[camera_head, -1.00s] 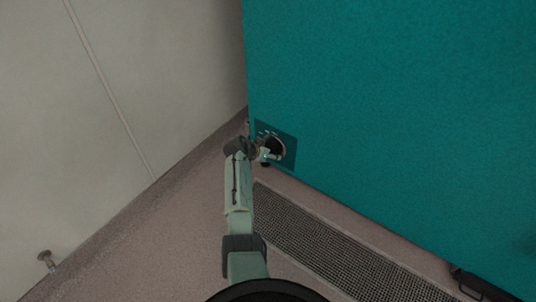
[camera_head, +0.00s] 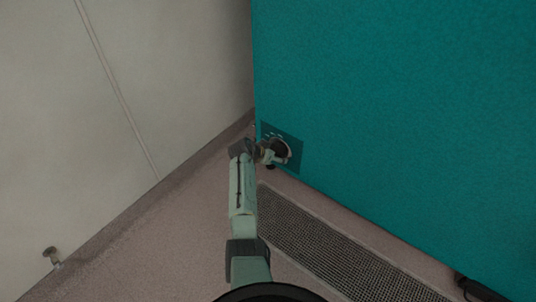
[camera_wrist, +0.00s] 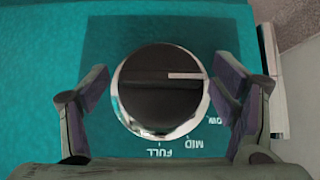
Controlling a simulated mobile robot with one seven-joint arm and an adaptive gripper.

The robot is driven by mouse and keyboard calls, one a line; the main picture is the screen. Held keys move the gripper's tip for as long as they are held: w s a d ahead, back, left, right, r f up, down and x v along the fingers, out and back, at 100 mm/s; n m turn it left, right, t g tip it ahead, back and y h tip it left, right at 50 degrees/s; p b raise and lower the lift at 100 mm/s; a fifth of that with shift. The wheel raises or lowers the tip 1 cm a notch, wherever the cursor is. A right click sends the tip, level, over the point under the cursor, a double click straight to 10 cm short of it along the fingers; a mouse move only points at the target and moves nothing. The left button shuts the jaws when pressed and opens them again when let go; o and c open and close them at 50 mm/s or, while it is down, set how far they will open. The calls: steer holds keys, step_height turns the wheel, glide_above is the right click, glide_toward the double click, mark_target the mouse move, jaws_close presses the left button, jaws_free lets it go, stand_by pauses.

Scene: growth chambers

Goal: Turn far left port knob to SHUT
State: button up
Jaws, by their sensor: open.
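The port knob (camera_wrist: 155,112) is a round black dial with a shiny rim and a pale pointer line, which points right in the wrist view. White letters FULL and MID show upside down below it, and a partly covered word ending in OW sits at its lower right. I cannot see the word SHUT. My gripper (camera_wrist: 163,88) is open, with one finger on each side of the knob; I cannot tell whether either finger touches it. In the head view my gripper (camera_head: 268,155) is at the knob (camera_head: 281,149), low on the teal wall's left end.
The teal wall (camera_head: 400,110) fills the right side. A pale wall (camera_head: 100,110) stands at the left, meeting it in a narrow corner. A floor grate (camera_head: 330,245) runs along the teal wall. A small metal fitting (camera_head: 50,254) stands at the lower left.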

steer(key=v, duration=1.1)
steer(key=shift+s, duration=0.1)
